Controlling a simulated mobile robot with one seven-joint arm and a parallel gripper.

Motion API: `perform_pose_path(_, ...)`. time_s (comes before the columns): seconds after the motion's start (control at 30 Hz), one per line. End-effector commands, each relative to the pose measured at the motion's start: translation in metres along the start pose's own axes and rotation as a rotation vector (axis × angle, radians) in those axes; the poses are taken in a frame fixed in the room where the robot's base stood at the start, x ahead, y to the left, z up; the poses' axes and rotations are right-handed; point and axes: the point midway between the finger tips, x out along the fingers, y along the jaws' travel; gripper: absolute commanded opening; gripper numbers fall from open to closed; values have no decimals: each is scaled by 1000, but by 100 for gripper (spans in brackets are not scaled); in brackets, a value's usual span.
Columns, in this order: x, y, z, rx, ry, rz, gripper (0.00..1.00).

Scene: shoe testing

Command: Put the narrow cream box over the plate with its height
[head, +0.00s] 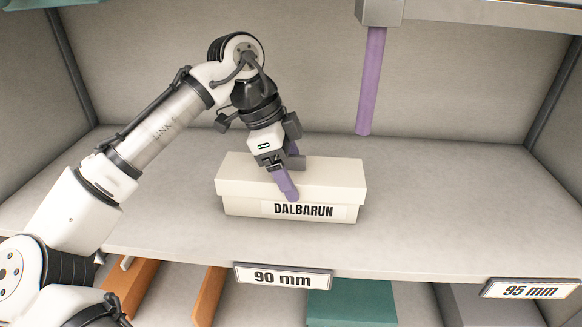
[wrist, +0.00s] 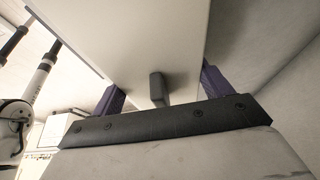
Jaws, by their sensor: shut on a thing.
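The narrow cream box (head: 340,178), with a lid and a DALBARUN label on its front, sits upright on the grey shelf (head: 440,200). It stands just behind the 90 mm plate (head: 282,277), its right part reaching past the plate's right end. My gripper (head: 290,170) comes down from above, with its purple fingers shut across the box, one finger on the front face. In the wrist view the cream box (wrist: 150,40) fills the space between the two fingers. I cannot tell whether the box's underside bears fully on the shelf.
A 95 mm plate (head: 531,289) is on the shelf edge at the far right. A purple rod (head: 370,85) hangs from a grey structure behind the box. Orange boxes (head: 208,297) and a teal box (head: 350,306) are on the level below. The shelf right of the box is free.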

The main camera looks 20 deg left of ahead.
Motion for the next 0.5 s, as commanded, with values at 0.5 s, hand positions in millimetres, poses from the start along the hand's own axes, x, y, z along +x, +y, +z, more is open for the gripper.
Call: perform_pose_path(0.5, -2, 0, -1, 0, 0, 0, 100)
